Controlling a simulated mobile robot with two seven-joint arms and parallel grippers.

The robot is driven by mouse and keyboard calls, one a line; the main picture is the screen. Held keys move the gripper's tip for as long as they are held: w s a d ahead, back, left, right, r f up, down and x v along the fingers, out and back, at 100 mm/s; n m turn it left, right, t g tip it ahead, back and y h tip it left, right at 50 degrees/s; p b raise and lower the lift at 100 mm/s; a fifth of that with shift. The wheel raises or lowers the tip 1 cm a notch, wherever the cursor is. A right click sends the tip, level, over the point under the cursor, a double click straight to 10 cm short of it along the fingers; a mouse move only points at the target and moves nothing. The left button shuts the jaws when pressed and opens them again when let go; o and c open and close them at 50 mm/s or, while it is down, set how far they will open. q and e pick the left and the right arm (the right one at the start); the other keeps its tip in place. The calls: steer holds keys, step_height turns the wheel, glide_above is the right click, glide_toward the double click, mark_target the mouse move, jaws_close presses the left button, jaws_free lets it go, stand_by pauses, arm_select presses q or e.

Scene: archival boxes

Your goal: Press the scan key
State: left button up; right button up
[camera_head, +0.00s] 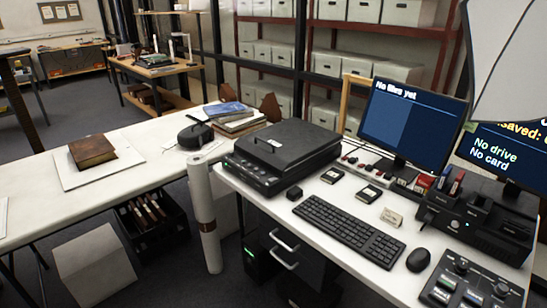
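A black flatbed scanner (285,148) with its lid down sits at the left end of the white desk. Small buttons and a green light show along its front edge, too small to read. A dark control panel (470,285) with knobs and several keys with coloured labels lies at the desk's front right corner. I cannot tell which key is the scan key. The monitor (408,122) reads "No files yet". A second screen (508,150) at the right edge reads "No drive" and "No card". Neither of my grippers is in view.
A keyboard (349,229), a mouse (418,260) and a black dock (480,222) occupy the desk. A brown book (92,151) lies on a white sheet on the left table. A pale tube (204,210) stands before the desk. A pale panel (512,62) covers the upper right.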

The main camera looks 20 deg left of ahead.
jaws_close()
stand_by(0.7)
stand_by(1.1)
